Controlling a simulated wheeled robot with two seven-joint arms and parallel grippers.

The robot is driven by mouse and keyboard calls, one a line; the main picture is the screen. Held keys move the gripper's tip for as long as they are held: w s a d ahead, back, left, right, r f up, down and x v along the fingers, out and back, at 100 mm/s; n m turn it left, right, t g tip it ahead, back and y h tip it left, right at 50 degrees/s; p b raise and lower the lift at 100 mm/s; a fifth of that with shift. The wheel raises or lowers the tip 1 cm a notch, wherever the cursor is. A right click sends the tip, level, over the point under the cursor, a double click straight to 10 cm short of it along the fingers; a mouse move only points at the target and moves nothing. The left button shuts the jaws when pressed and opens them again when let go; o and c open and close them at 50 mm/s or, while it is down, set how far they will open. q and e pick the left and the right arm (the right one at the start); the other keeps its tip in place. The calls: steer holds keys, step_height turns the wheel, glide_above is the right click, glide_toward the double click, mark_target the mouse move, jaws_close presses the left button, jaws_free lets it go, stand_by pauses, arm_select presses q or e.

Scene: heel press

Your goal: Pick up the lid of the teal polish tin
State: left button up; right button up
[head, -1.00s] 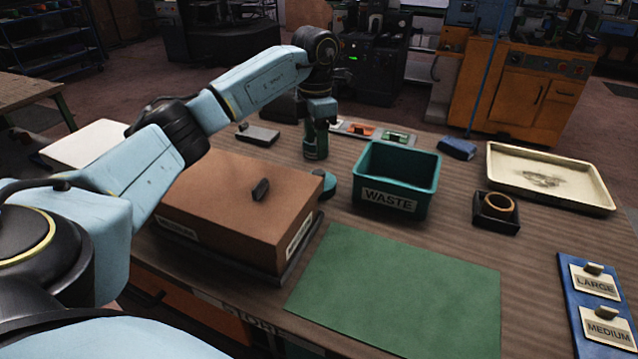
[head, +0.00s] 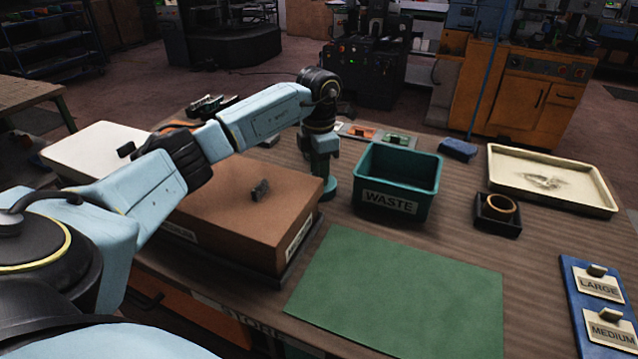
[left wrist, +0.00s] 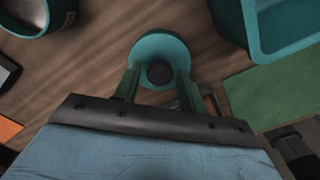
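The teal round lid (left wrist: 158,50) lies on the table with a dark round knob (left wrist: 160,73) at its middle. In the head view the lid (head: 328,190) shows just beyond the brown box's right corner. My left gripper (left wrist: 158,88) is open, with one green finger on each side of the knob and gaps between. In the head view the left gripper (head: 324,176) points down over the lid. An open teal tin (left wrist: 38,18) with a pale inside stands apart at the upper left of the wrist view; I cannot pick it out in the head view. My right gripper is not in view.
The teal WASTE bin (head: 398,192) stands close to the right of the lid. The brown box (head: 225,205) is close on the left. The green mat (head: 400,290) lies bare in front. A cream tray (head: 600,203) is at the far right.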

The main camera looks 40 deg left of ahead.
arm_select(q)
steer(key=c, duration=0.5)
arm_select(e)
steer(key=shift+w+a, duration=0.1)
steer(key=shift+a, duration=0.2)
